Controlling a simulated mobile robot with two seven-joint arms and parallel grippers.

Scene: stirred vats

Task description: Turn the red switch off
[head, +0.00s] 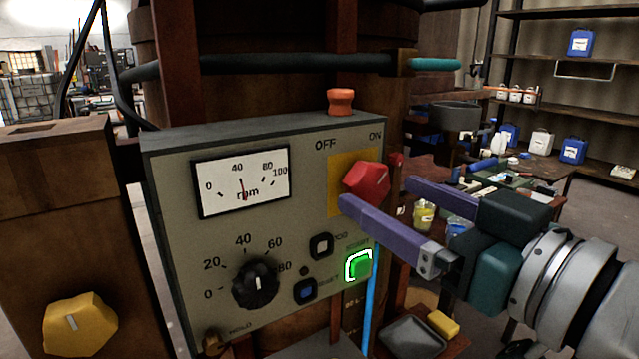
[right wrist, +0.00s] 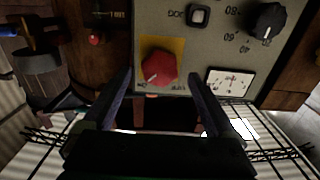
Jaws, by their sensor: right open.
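The red switch (head: 367,182) is a faceted knob on a yellow plate (head: 340,197) at the upper right of a grey control panel, below the words OFF and ON. Its pale mark points up and right, toward ON. It also shows in the right wrist view (right wrist: 160,66), upside down. My right gripper (head: 377,192) is open in front of the switch, with one finger toward each side of it. The near finger's tip overlaps the knob's lower left edge; I cannot tell whether it touches. My left gripper is not in view.
The panel holds an rpm meter (head: 241,182) with its needle a little past 40, a black dial (head: 256,284), a lit green button (head: 359,266) and a blue button (head: 305,290). A yellow knob (head: 78,323) is at left. A cluttered bench and shelves stand behind at right.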

